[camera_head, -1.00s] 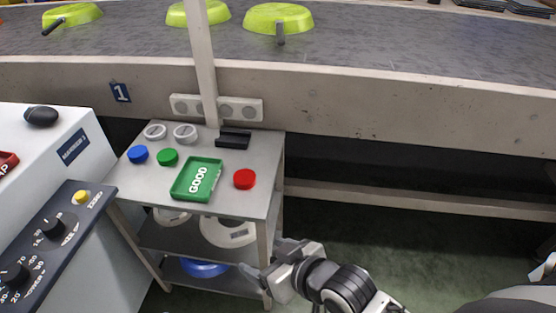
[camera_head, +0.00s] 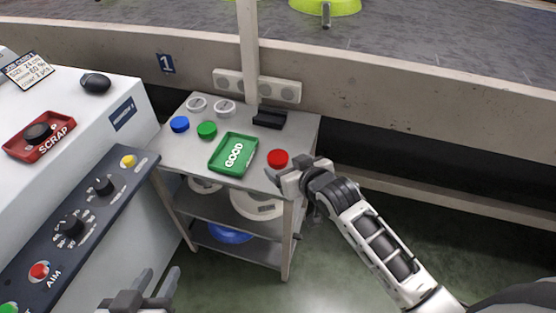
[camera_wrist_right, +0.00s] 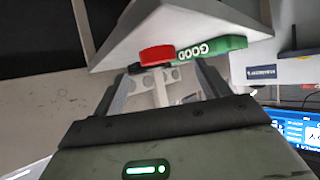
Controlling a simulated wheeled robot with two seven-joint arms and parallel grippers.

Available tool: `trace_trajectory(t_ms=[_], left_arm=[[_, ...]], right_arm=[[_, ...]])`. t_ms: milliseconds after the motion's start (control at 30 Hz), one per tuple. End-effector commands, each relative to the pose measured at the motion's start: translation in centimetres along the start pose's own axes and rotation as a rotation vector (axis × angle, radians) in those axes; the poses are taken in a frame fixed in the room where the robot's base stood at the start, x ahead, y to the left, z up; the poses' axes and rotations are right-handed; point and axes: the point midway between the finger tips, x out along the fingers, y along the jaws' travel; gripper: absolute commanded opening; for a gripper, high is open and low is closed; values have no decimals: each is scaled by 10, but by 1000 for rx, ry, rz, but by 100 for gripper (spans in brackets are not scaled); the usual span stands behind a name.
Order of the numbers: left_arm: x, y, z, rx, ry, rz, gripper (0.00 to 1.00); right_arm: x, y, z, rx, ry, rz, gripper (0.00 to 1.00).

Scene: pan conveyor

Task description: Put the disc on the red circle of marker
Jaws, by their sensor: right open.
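A red disc (camera_head: 277,158) lies on the top of the grey cart (camera_head: 185,152), near its right edge. It also shows in the right wrist view (camera_wrist_right: 156,55), ahead of and between the fingertips. My right gripper (camera_head: 279,174) is open and empty, just in front of the red disc at the cart's edge. I cannot tell whether it touches the disc. A blue disc (camera_head: 180,124) and a green disc (camera_head: 207,130) lie further left on the cart. My left gripper (camera_head: 158,282) is open and empty at the bottom, apart from the cart. I cannot make out a separate marker circle.
A green GOOD tray (camera_head: 234,153) lies left of the red disc. Two white rings (camera_head: 225,109) and a black block (camera_head: 270,118) lie behind. A post (camera_head: 248,55) rises at the cart's back. A red SCRAP tray (camera_head: 38,138) sits on the white machine at left.

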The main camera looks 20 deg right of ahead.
Motion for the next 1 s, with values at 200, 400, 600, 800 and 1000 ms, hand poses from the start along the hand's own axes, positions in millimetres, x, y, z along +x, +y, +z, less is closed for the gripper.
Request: trace_trajectory(t_ms=[200, 400, 600, 800, 1000], left_arm=[[4, 1, 9, -4, -7, 7, 36], [14, 4, 20, -4, -36, 24, 36], [16, 4, 21, 0, -42, 27, 36], [16, 3, 20, 1, -40, 27, 36], [16, 2, 19, 1, -36, 24, 36]], right_arm=[[30, 3, -4, 0, 3, 0, 75], [50, 3, -4, 0, 1, -1, 75], [51, 3, -5, 0, 1, -1, 75], [51, 3, -5, 0, 1, -1, 34], [50, 3, -6, 0, 3, -1, 20]])
